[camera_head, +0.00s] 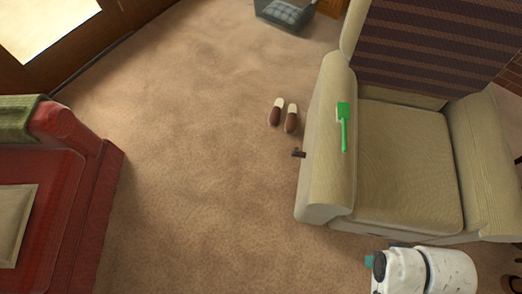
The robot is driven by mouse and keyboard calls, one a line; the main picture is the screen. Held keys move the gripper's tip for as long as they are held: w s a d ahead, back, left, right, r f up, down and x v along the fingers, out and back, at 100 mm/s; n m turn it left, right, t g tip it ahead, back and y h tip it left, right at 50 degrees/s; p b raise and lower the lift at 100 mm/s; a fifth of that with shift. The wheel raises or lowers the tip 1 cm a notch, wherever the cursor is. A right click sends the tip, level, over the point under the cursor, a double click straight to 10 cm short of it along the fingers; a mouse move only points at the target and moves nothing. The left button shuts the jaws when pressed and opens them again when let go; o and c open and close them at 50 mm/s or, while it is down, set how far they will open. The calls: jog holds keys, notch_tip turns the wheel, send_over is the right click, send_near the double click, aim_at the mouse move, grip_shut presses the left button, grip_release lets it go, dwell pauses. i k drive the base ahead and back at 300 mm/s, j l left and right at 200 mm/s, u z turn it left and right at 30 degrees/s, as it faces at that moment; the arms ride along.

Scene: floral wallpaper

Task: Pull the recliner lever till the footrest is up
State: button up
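The beige recliner (410,165) stands on the right with its seat facing the bottom of the picture. A small dark lever (298,153) sticks out from the outer side of its left armrest. No raised footrest shows in front of the seat; my white arm covers part of the recliner's front at the bottom right. My gripper's fingers cannot be made out in the picture.
A green flat-headed tool (343,120) lies on the left armrest. Brown-and-white slippers (284,115) lie on the carpet near the lever. A grey pet bed (285,12) is at the top. A red sofa (50,190) stands at left. Carpet between is clear.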

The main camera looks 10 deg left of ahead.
aim_at(296, 152)
jog(key=j, duration=0.45)
jog(key=i+j, duration=0.1)
jog(key=j, duration=0.2)
jog(key=j+u, duration=0.1)
jog(key=j, duration=0.2)
jog(key=i+j+u, duration=0.1)
jog(key=j, duration=0.2)
jog(key=i, duration=0.05)
